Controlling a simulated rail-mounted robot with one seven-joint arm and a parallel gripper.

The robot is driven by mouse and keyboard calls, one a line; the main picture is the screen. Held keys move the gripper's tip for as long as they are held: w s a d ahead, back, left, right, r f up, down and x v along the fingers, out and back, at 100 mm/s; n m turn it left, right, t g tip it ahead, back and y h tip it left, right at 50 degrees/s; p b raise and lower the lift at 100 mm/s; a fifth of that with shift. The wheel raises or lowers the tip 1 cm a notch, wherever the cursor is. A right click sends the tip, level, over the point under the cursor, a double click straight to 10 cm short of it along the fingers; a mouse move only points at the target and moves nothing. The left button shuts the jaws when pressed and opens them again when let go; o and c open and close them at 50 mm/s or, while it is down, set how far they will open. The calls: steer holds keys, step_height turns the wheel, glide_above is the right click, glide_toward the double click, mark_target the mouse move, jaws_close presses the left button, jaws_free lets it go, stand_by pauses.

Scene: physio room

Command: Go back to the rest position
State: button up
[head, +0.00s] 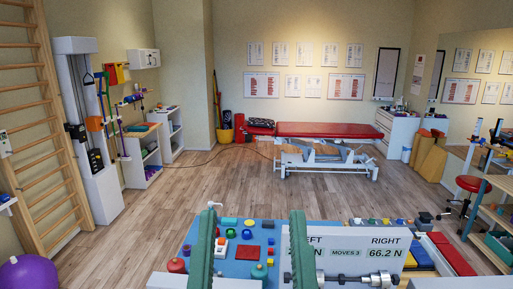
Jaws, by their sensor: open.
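I cannot make out my gripper or my arm for certain in the head view. Two long green padded bars, a left bar (201,252) and a right bar (303,252), stand out at the bottom centre; I cannot tell what they belong to. A white display panel (385,262) beside the right bar reads "RIGHT 66.2 N" and "MOVES 3". The right bar partly covers its left side. A shiny metal rod (352,279) crosses the panel's lower part.
A blue board (237,270) with coloured pieces lies at the bottom centre. Wooden floor (205,190) is free beyond it. A red-topped treatment table (330,130) stands at the back. A purple ball (28,273) is at lower left, a red stool (470,184) at right.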

step_height(320, 180, up, 15)
steer(key=p, duration=1.1)
steer(key=shift+f, duration=0.1)
